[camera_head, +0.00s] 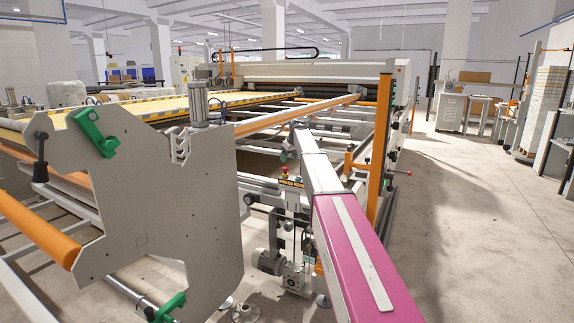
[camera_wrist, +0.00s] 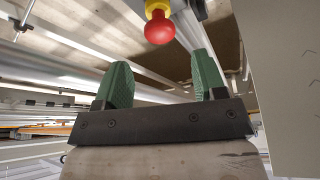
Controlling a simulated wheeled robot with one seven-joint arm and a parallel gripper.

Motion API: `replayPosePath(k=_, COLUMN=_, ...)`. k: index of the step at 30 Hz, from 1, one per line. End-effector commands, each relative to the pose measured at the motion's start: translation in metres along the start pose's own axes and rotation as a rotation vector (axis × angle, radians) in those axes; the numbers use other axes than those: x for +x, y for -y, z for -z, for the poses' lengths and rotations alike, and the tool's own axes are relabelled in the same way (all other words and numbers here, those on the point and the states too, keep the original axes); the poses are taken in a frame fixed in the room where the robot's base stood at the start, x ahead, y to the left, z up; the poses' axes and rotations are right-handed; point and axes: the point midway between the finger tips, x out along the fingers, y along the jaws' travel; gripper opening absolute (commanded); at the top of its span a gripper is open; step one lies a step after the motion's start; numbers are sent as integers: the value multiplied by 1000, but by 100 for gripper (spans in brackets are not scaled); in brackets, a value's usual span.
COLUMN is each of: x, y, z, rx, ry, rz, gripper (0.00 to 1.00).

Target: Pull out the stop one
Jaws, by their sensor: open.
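In the wrist view, a red mushroom-shaped stop button (camera_wrist: 159,28) on a yellow collar shows at the top centre. My gripper (camera_wrist: 160,65) has two green ridged fingers spread wide, with nothing between them. The button appears just beyond the fingertips, in line with the gap between them, and apart from both. In the head view, a small red button (camera_head: 284,171) sits on a box with a yellow label, close to the far end of my arm. My fingers cannot be made out clearly there.
A large grey machine plate (camera_head: 165,200) with green handles stands left of my arm. An orange post (camera_head: 382,150) rises to the right, with a red-knobbed lever (camera_head: 408,173) beyond it. A motor (camera_head: 268,262) sits low below my arm. The floor (camera_head: 465,220) to the right is clear.

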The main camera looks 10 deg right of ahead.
Motion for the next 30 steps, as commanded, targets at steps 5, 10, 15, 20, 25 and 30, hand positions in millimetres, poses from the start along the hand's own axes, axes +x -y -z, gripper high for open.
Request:
replayPosePath(k=5, x=-33, y=0, z=-1, rx=0, ry=-1, rz=-1, gripper=64)
replayPosePath(k=10, x=-50, y=0, z=-1, rx=1, ry=1, rz=1, gripper=64)
replayPosePath(k=15, x=-56, y=0, z=0, rx=1, ry=1, rz=1, gripper=64)
replayPosePath(k=20, x=-56, y=0, z=0, rx=1, ry=1, rz=1, gripper=64)
replayPosePath(k=25, x=-52, y=3, z=-6, rx=5, ry=4, rz=1, gripper=64)
replayPosePath(k=30, x=-22, y=26, z=-50, rx=47, ry=33, rz=3, gripper=64)
